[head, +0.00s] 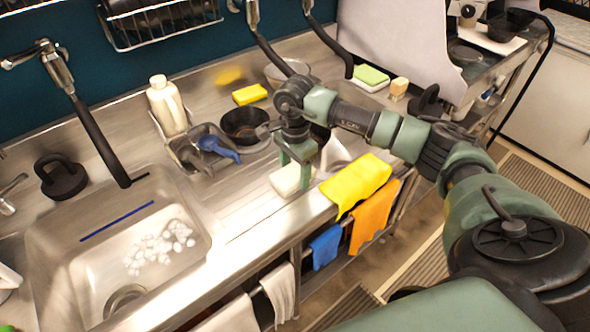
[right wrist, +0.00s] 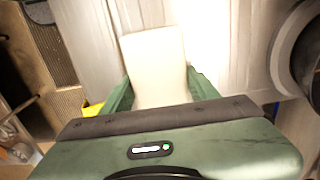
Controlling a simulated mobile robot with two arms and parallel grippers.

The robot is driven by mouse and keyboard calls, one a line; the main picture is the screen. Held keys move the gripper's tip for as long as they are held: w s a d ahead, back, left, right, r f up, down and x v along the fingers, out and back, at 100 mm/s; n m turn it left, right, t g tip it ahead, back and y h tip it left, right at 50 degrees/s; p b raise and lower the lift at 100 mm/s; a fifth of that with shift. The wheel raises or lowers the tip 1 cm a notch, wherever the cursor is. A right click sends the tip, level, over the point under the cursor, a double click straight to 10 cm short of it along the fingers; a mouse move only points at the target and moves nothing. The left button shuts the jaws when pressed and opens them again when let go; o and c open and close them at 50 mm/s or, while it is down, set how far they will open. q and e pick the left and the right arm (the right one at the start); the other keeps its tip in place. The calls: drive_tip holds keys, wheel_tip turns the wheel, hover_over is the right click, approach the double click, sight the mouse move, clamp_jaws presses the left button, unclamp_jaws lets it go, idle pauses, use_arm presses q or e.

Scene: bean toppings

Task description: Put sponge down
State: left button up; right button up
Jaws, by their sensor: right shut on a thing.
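A white block-shaped sponge (head: 286,181) is at the front edge of the steel counter (head: 232,200), between the fingers of my right gripper (head: 296,172). In the right wrist view my right gripper (right wrist: 162,92) is shut on the sponge (right wrist: 155,62), with one green finger on each side and the far end sticking out past the fingers. I cannot tell whether the sponge touches the counter. My left gripper is not in view.
A yellow cloth (head: 355,183) drapes over the counter edge just right of my gripper. Behind it stand a black pot (head: 243,124), a steel caddy (head: 190,153), a white bottle (head: 168,108) and a yellow sponge (head: 249,94). The sink (head: 105,278) is at left. The ribbed drainboard is clear.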

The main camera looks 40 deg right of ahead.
sight(295, 171)
drive_tip(key=shift+f, duration=0.15)
drive_tip(key=o, duration=1.2)
drive_tip(key=shift+r, duration=0.35)
drive_tip(key=shift+r+b, duration=1.6)
drive_tip(key=shift+r, duration=4.3)
drive_tip(key=shift+f, duration=0.1)
